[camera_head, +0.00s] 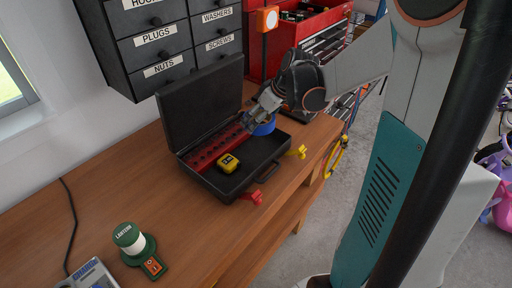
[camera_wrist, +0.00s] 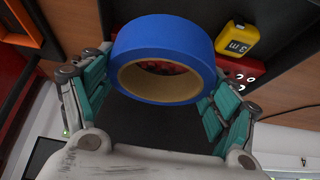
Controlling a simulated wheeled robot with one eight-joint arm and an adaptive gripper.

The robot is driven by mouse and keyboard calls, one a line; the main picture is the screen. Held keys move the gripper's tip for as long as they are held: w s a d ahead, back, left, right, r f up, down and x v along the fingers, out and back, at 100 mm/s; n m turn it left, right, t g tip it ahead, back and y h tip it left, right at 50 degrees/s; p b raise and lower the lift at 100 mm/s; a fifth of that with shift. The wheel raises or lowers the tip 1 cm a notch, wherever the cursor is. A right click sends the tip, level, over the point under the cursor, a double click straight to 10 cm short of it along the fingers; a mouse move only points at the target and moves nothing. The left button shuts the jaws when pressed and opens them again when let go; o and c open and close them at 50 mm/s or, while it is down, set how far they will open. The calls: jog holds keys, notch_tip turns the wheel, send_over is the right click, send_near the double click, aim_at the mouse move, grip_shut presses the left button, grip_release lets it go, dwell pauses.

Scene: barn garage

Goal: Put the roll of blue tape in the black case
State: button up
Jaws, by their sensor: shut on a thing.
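The roll of blue tape (camera_wrist: 165,50) is held between the teal-padded fingers of my gripper (camera_wrist: 157,95) in the wrist view. In the head view the blue tape (camera_head: 264,127) shows partly behind my gripper (camera_head: 258,115), over the right part of the black case. The black case (camera_head: 240,181) lies open on the bench, its lid (camera_head: 202,100) raised at the back left. Whether the tape touches the case floor I cannot tell. A yellow tape measure (camera_head: 228,163) and a red socket strip (camera_head: 205,153) lie inside the case; the yellow tape measure also shows in the wrist view (camera_wrist: 237,40).
A green lantern (camera_head: 133,242) stands on the wooden bench (camera_head: 110,190) at the front left. Dark labelled drawers (camera_head: 160,40) hang above the lid. A red tool chest (camera_head: 325,35) stands behind.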

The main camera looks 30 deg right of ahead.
aim_at(255, 148)
notch_tip(255, 148, down, 11)
jog(key=b, duration=0.3)
jog(key=shift+s+f, duration=0.1)
jog(key=shift+f, duration=0.05)
jog(key=shift+f+b, duration=0.15)
jog(key=shift+b, duration=0.15)
jog(key=o, duration=1.2)
jog(key=shift+r, duration=0.35)
jog(key=p+v, duration=0.4)
jog(key=v, duration=0.7)
jog(key=shift+s+d+r, duration=0.1)
jog(key=shift+s+r, duration=0.1)
jog(key=shift+s, duration=0.05)
